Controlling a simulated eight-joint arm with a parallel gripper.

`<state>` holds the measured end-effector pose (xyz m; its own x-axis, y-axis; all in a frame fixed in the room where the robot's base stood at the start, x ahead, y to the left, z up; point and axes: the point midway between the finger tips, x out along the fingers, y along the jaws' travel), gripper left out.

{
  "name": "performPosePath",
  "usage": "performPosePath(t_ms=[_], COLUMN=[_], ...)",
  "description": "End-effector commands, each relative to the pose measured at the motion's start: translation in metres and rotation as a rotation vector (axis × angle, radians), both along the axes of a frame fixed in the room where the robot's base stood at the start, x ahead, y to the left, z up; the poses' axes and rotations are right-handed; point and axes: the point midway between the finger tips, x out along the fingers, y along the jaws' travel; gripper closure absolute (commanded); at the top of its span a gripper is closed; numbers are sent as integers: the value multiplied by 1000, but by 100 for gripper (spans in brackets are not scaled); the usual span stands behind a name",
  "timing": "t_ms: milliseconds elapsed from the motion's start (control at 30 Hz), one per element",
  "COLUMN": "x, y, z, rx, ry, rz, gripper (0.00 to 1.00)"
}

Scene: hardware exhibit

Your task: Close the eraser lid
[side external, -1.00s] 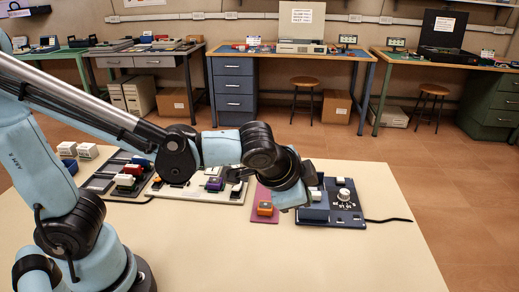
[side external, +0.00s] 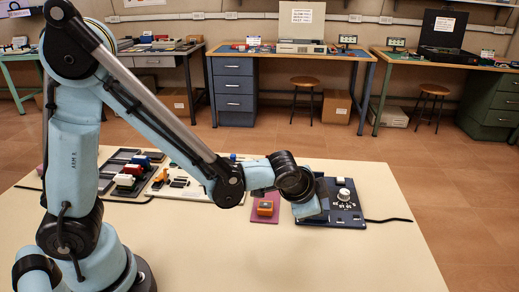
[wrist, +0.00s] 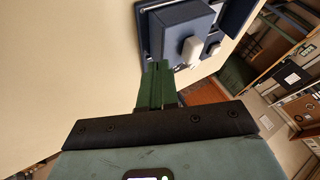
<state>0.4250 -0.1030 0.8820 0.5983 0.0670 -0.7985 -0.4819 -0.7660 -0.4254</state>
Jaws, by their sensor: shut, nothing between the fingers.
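A dark blue device (side external: 345,210), which I take to be the eraser, lies at the right end of the row on the cream table. It has a white knob (side external: 343,194) and small white marks. In the wrist view a blue housing (wrist: 183,15) with a white block (wrist: 190,50) on it shows at the top. I cannot tell for sure which part is the lid or how far open it is. My gripper (wrist: 157,68) is shut and empty, its dark green fingertips just short of the device's edge. In the side view my wrist hides the device's left part.
A purple board with an orange block (side external: 265,208) lies left of the device. Farther left are a white board (side external: 180,190) and a dark tray with red, white and blue parts (side external: 128,175). A black cable (side external: 385,220) runs right. The front of the table is clear.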

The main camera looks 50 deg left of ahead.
Motion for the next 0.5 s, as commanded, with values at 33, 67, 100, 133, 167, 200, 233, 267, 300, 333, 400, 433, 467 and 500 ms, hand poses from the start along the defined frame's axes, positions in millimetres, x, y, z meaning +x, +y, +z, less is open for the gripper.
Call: performPosePath(t_ms=[33,67,100,133,167,200,233,267,300,333,400,433,467,500], x=[5,8,11,13,14,16,17,18,18,19,19,19,19,19], y=[7,9,12,13,15,17,18,18,19,19,19,19,19,19], z=[0,0,0,0,0,0,0,0,0,0,0,0,0,0], rx=[-1,-2,-1,-1,-1,-1,0,0,-1,-1,-1,-1,-1,-1], ry=[0,0,1,1,1,1,1,1,1,1,1,1,1,1], rz=[4,5,3,2,2,2,1,1,0,0,0,0,0,0], gripper=[100,100,100,100,100,100,100,100,100,100,100,100,100,100])
